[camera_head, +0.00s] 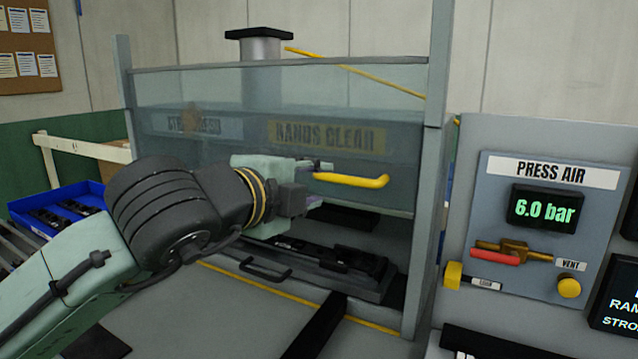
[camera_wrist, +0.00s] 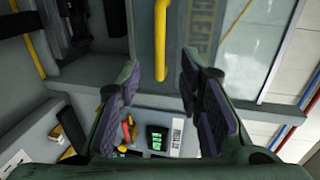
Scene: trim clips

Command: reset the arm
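My gripper (camera_head: 303,199) is in front of the press guard in the head view, with my arm reaching in from the lower left. In the wrist view my gripper (camera_wrist: 161,74) is open, its purple-padded fingers spread wide with nothing held. The guard's yellow handle (camera_head: 352,180) is just right of the gripper in the head view. In the wrist view the handle (camera_wrist: 161,40) appears between the fingertips, with a gap to each; its depth relative to them is hard to tell. The clear guard (camera_head: 240,88) has its lower edge above the press opening.
A black fixture (camera_head: 345,262) sits on the press bed below the gripper. The press frame post (camera_head: 434,190) and air panel (camera_head: 545,225), reading 6.0 bar, stand to the right. A blue bin (camera_head: 62,205) of dark parts is at left.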

